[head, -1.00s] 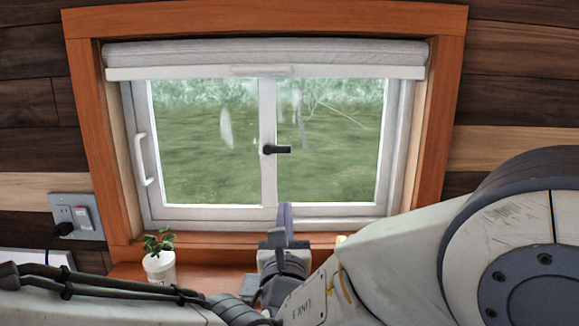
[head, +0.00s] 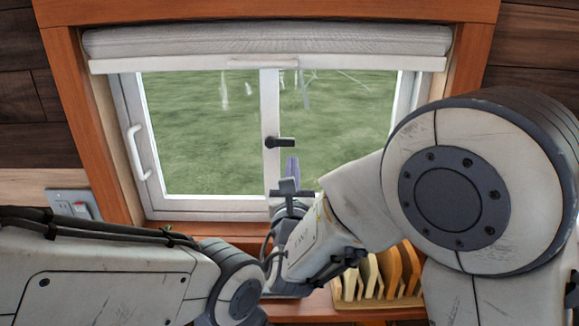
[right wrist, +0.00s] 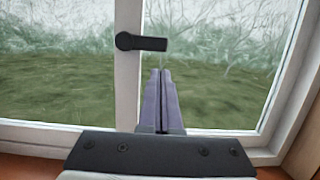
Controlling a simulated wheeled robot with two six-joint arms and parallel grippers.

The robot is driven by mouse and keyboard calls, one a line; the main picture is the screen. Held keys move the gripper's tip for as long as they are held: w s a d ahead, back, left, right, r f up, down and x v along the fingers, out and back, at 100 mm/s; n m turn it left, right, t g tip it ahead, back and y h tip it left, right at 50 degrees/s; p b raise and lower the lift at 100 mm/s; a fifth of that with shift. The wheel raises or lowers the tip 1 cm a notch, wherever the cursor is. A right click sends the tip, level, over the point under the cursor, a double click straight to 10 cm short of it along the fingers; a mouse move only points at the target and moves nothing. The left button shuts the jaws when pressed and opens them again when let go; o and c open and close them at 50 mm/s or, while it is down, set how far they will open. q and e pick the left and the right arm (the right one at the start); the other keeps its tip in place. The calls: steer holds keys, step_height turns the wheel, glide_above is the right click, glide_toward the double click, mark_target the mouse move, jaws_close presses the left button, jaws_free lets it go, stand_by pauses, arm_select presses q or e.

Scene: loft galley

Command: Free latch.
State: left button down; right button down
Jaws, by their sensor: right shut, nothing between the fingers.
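The black latch (head: 281,142) is on the white middle stile of the window. Its handle lies level, pointing right. It also shows in the right wrist view (right wrist: 141,42), above and a little left of my fingertips. My right gripper (head: 291,163) is just below the latch in the head view, pointing up at the window. In the right wrist view its fingers (right wrist: 162,75) are together, with nothing between them. It looks apart from the latch. My left arm comes in from the left, but its gripper is hidden or out of frame.
A white pull handle (head: 137,152) is on the left window frame. A rolled blind (head: 265,41) hangs across the top. A rack with wooden boards (head: 385,272) stands on the sill at lower right. An outlet (head: 73,203) is on the left wall.

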steer(key=shift+a+r+p, duration=0.45)
steer(key=shift+r+p, duration=0.1)
steer(key=shift+r, duration=0.15)
steer(key=shift+d+r+b, duration=0.1)
steer(key=shift+b, duration=0.3)
